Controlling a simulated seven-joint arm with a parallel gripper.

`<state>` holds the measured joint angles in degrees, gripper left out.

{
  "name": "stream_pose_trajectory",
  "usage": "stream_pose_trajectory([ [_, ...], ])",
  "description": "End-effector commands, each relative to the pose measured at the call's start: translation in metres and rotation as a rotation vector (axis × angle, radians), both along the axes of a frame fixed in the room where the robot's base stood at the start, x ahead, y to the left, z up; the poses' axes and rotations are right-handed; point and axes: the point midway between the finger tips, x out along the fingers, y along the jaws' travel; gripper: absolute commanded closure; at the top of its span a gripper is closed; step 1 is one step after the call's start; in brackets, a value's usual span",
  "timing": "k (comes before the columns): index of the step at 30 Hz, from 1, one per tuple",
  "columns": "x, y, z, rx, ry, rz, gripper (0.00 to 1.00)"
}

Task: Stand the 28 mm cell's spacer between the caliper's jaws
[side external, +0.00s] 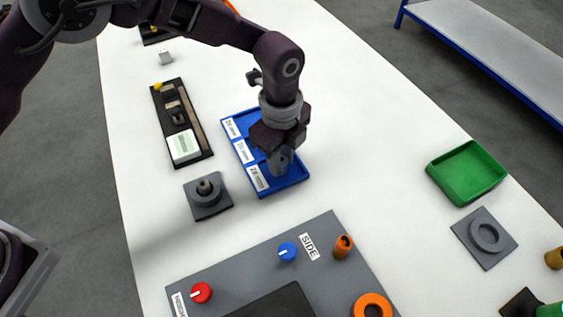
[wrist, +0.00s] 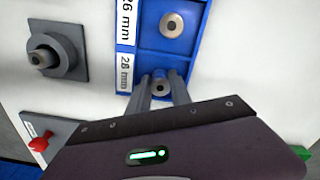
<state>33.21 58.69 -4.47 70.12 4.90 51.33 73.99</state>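The blue tray (side external: 294,183) has a row of cells with mm labels. The side view hides this spacer behind the gripper. What looks like the caliper (side external: 180,122), a dark board with a slider and pale readout (side external: 184,146), lies left of the tray.
Another spacer (wrist: 172,25) sits in the 26 mm cell. A grey block with a peg (side external: 207,195) stands between tray and control panel (side external: 230,262). A green tray (side external: 467,172) and a grey ring plate (side external: 485,236) lie right. The white table between is clear.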

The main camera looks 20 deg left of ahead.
Motion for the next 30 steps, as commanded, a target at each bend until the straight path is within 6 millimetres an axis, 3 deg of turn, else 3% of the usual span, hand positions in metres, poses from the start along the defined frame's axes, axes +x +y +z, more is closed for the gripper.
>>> stream_pose_trajectory([
  [1,0.0,0.0,0.0,0.0,0.001,0.0,0.89],
  [3,0.0,0.0,0.0,0.0,0.001,0.0,1.0],
  [12,0.0,0.0,0.004,-0.001,-0.001,0.001,1.0],
  [24,0.001,0.0,0.091,-0.002,-0.002,0.001,1.0],
  [30,0.002,0.003,0.101,0.0,0.001,0.002,1.0],
])
